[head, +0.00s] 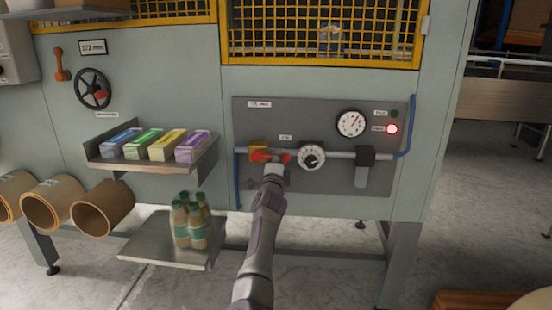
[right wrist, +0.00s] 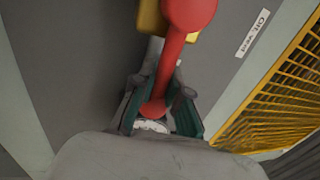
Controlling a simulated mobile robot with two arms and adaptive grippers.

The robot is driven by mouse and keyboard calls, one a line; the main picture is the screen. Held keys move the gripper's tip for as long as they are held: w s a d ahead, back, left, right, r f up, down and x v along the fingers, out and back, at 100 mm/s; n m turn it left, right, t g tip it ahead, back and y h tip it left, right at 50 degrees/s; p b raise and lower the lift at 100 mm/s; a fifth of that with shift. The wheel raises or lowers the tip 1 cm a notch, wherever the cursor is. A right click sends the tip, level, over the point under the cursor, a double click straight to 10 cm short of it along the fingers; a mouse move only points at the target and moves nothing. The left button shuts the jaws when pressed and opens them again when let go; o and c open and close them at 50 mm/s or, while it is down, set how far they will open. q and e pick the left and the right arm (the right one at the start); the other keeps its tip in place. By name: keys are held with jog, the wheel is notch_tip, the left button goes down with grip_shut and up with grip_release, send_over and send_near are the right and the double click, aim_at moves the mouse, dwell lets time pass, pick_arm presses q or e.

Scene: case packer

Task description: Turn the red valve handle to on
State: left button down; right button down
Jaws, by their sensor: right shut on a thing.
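The red valve handle (head: 264,156) sits on a yellow valve body (head: 258,146) at the left of the dark grey panel. In the head view it lies roughly level, close along the horizontal pipe. My right gripper (head: 274,169) is at the handle, with the arm coming up from below. In the right wrist view, the red handle (right wrist: 176,55) runs down between the two fingers of my right gripper (right wrist: 160,108), which is shut on it. A piece of the yellow valve body (right wrist: 151,18) shows behind the handle. My left gripper is not in view.
On the panel (head: 320,107) are a white dial (head: 312,157), a round gauge (head: 351,122), a lit red lamp (head: 392,129) and a dark green lamp (head: 394,114). A shelf with several coloured cartons (head: 160,144) stands left. Bottles (head: 190,222) stand on a lower tray (head: 150,246).

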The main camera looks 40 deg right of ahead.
jog(key=shift+s+d+h, duration=0.3)
jog(key=shift+s+d, duration=0.1)
jog(key=c, duration=1.2)
grip_release()
jog(key=shift+o, duration=1.1)
jog(key=shift+s+d, duration=0.15)
jog(key=shift+o, duration=0.3)
jog(key=shift+s+d, duration=0.1)
jog(key=shift+s, duration=0.05)
jog(key=shift+w+a+f, duration=0.1)
jog(key=shift+w+a, duration=0.15)
jog(key=shift+a, duration=0.1)
jog(key=shift+s+a+f, duration=0.1)
jog(key=shift+s+a, duration=0.05)
jog(key=shift+a, duration=0.1)
jog(key=v, duration=0.6)
jog(key=shift+s+a, duration=0.15)
jog(key=shift+s, duration=0.3)
